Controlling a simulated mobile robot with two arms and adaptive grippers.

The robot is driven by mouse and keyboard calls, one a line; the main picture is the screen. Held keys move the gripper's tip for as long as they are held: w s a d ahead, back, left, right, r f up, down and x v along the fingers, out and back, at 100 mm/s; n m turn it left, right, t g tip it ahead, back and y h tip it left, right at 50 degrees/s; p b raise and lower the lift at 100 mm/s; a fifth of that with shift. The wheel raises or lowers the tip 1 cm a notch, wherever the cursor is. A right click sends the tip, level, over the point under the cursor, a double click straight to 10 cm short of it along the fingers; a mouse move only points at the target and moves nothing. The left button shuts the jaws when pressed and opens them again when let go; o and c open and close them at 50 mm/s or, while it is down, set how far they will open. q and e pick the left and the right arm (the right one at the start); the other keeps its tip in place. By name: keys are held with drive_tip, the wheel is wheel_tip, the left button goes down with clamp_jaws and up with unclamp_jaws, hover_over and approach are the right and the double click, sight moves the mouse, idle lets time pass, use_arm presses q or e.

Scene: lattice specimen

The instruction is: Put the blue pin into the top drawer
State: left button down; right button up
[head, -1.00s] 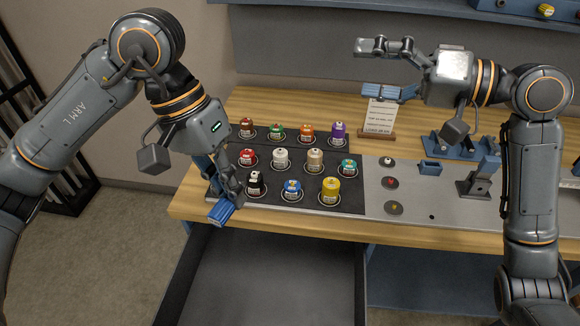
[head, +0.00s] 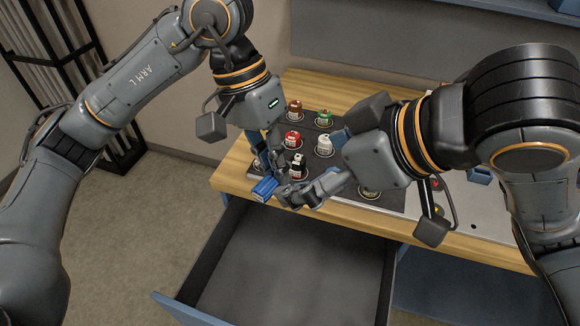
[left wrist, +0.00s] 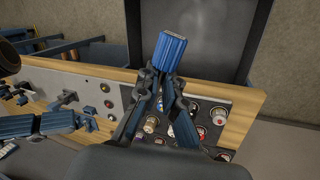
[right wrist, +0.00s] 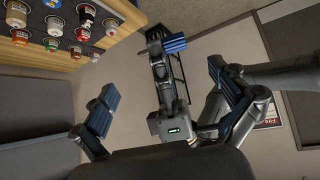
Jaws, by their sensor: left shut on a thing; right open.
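The blue pin, a bright blue ribbed block (head: 264,188), is at the tips of my left gripper (head: 270,174), which is shut on it. The left wrist view shows the pin (left wrist: 170,50) sticking out past the fingertips. It is just beyond the table's front edge, by the back left of the open top drawer (head: 290,275). The drawer looks empty; it also shows in the left wrist view (left wrist: 205,45). My right gripper (head: 308,168) is open and close to the pin. In the right wrist view the pin (right wrist: 174,45) appears between its spread fingers, apart from them.
Several small coloured-cap containers stand on a dark mat (head: 330,188) on the wooden table (head: 238,165); my right arm hides some. A dark rack (head: 85,85) stands on the floor at left. The floor left of the drawer is clear.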

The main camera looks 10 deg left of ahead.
sight(275, 179)
drive_tip(key=x, duration=0.7)
drive_tip(key=shift+a+f, duration=0.15)
drive_tip(key=shift+a, duration=0.05)
drive_tip(key=shift+c, duration=0.2)
drive_tip(key=shift+w, duration=0.1)
drive_tip(key=c, duration=1.2)
